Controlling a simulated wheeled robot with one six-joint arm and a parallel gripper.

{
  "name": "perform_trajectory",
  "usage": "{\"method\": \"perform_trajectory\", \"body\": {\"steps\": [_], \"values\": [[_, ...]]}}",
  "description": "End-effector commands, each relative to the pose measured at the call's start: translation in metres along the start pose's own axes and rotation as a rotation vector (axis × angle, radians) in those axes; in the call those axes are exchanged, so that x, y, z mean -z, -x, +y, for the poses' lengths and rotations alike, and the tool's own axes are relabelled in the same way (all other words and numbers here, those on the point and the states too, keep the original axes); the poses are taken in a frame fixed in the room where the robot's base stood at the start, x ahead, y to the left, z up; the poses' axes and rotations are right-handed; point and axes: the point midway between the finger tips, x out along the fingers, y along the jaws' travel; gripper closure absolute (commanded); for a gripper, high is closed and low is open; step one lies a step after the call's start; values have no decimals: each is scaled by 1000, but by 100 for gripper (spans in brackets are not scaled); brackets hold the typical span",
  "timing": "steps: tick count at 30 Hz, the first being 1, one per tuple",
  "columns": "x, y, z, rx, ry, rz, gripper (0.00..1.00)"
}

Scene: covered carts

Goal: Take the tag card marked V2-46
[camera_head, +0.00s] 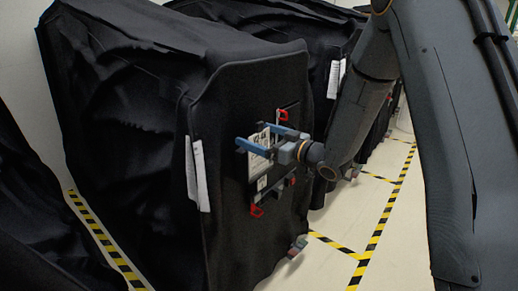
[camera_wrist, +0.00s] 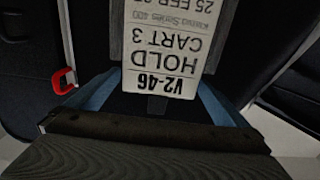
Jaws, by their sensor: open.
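The white tag card (camera_wrist: 168,45) marked V2-46, HOLD, CART 3 appears upside down in the wrist view, with its upper part cut off by the frame. In the head view the card (camera_head: 261,138) is on the front of the black-covered cart (camera_head: 225,235), partly hidden by my gripper (camera_head: 249,135). My gripper is open, its blue fingers reaching toward the cart front. In the wrist view the fingers (camera_wrist: 152,100) lie on either side of the card's lower end, with gaps between. I cannot tell how far past the card they reach.
Red clips (camera_head: 283,115) (camera_wrist: 64,80) sit beside the card area, one more (camera_head: 256,211) below. White sheets (camera_head: 197,174) hang at the cart's left corner. Other covered carts stand left and behind. Striped tape (camera_head: 375,238) marks open floor at right.

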Motion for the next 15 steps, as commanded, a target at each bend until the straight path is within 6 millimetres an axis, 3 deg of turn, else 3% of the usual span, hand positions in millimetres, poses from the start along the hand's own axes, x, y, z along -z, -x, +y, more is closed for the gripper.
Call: {"method": "perform_trajectory", "body": {"steps": [2,9,15], "values": [[0,0,0,0,0,0,0],[0,0,0,0,0,0,40],[0,0,0,0,1,0,40]]}}
